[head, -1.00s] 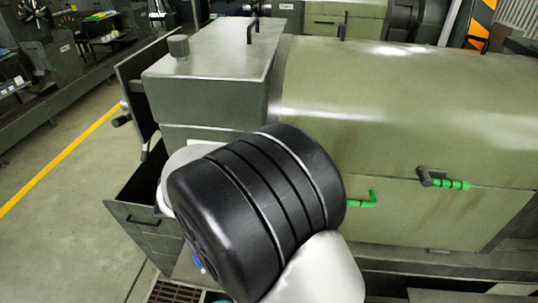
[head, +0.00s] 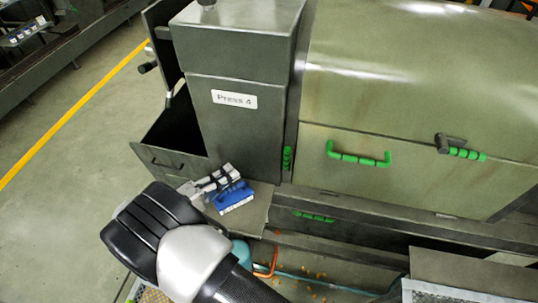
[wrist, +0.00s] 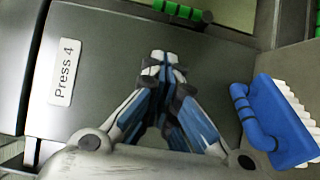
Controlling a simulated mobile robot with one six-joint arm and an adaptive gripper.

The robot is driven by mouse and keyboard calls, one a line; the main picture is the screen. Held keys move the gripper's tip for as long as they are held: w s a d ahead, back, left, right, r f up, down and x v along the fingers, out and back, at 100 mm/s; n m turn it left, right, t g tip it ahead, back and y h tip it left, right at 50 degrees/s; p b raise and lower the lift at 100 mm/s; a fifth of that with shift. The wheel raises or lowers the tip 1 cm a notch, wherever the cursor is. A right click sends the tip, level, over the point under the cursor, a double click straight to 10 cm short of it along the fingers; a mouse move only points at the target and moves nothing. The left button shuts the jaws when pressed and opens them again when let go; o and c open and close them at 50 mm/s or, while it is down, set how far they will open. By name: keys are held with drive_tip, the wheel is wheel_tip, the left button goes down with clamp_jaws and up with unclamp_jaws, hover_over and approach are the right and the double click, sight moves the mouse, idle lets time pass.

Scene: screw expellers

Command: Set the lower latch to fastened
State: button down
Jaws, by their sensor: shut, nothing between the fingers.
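My gripper (head: 212,183) is shut and empty in front of the dark box labelled Press 4. In the wrist view its fingertips (wrist: 166,62) meet and point toward a short green grip (wrist: 180,11), with a gap between. In the head view this green grip (head: 287,158) stands upright at the box's right edge. Another latch-like lever (head: 444,144) with a green grip pointing right sits on the upper right of the olive panel. No label tells which is the lower latch, and I cannot tell whether either is fastened.
A blue brush (head: 236,199) with white bristles lies on the ledge (head: 252,217) close by my gripper. A green bar handle (head: 358,158) projects from the olive panel, and another green handle (head: 314,216) sits below. An open dark bin (head: 170,140) is at left.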

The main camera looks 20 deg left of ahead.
sight(287, 155)
drive_tip(key=shift+w, duration=0.1)
drive_tip(key=p+x, duration=0.1)
drive_tip(key=x, duration=0.9)
drive_tip(key=shift+w+d+r, duration=0.1)
drive_tip(key=shift+d, duration=0.1)
drive_tip(key=shift+w+d+p, duration=0.2)
drive_tip(key=shift+d+p, duration=0.2)
drive_tip(key=shift+d, duration=0.8)
drive_tip(key=shift+w+d, duration=0.1)
drive_tip(key=shift+d, duration=0.5)
